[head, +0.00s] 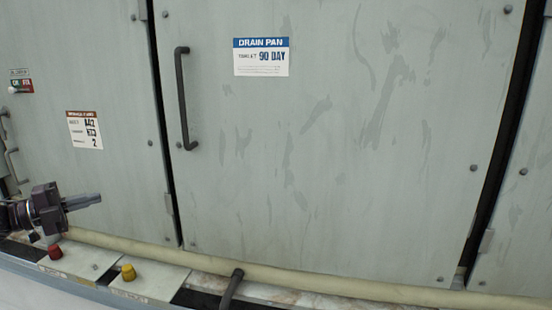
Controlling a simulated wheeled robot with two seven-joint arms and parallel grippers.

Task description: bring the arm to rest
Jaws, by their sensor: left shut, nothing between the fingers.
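My left gripper (82,202) comes in at the lower left edge. Its fingers point right and are closed together with nothing between them. It is in front of the left grey panel, below the label with printed numbers (85,130), and appears apart from the panel. Most of my left arm is outside the picture. My right gripper is not in the picture.
A large grey door (330,150) with a dark vertical handle (182,100) and a drain pan label (261,57) fills the middle. A pale pipe (300,281) runs along its foot.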

